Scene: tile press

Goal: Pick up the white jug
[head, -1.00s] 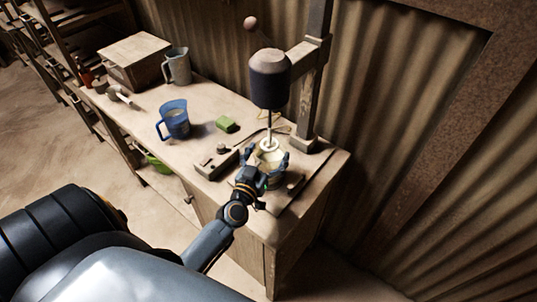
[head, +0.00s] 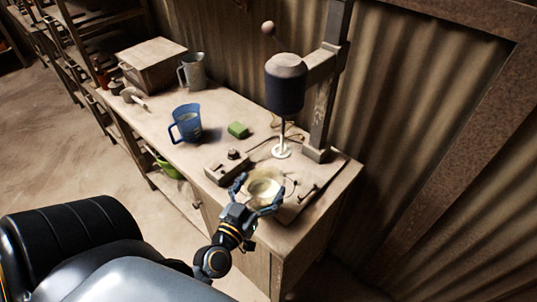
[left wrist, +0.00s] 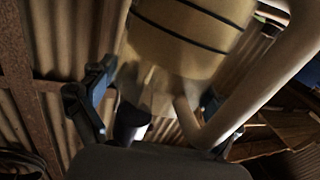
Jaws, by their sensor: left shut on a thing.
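The white jug (head: 264,188) is between the fingers of my left gripper (head: 259,192), at the front of the bench by the press. My left gripper is shut on it. In the left wrist view the jug (left wrist: 185,45) fills the top middle, pale with dark bands, and its thick handle (left wrist: 255,85) runs down on the right. The fingers of my left gripper (left wrist: 155,100) lie on either side of it. Whether its base touches the bench is hidden. My right gripper is not in view.
The press head (head: 286,85) hangs above a white stirrer (head: 281,151), behind the jug. A grey jug (head: 192,70) and a box (head: 151,65) are farther back.

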